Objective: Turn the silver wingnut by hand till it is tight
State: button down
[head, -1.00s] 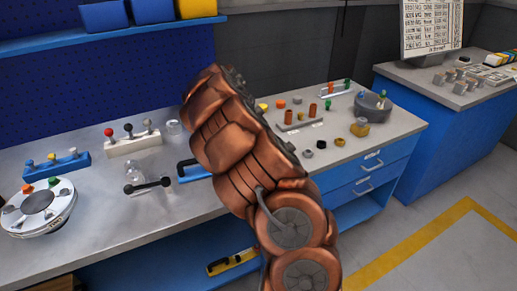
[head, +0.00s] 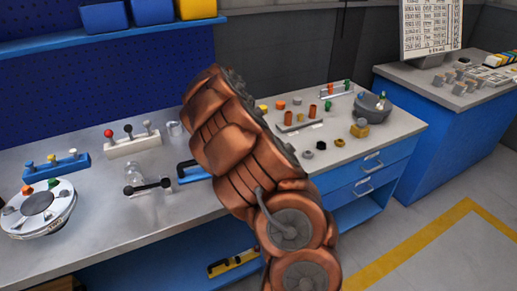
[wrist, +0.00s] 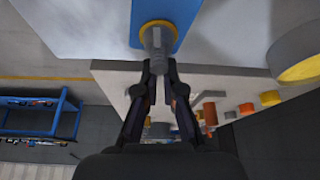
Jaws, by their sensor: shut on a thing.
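In the wrist view, the silver wingnut (wrist: 157,62) sits between my fingertips on a grey threaded stud (wrist: 156,38). The stud comes out of a blue plate (wrist: 168,12) through a yellow ring (wrist: 158,25). My gripper (wrist: 159,68) is shut on the wingnut, one dark finger on each side. The wings are partly hidden by the fingers, so their exact angle is hard to tell. In the head view my copper-coloured arm covers the wingnut and the gripper.
In the head view, a blue handled part (head: 190,172) lies left of my arm. A white block with levers (head: 133,147) and a round white device (head: 40,208) stand further left. Several small parts and a grey round pot (head: 372,106) stand right.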

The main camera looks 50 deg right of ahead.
jog(key=c, duration=1.3)
grip_release()
jog(key=shift+r, duration=0.1)
jog(key=v, duration=1.1)
jog(key=shift+a+r, duration=0.15)
jog(key=shift+r, duration=0.25)
jog(key=shift+w, duration=0.1)
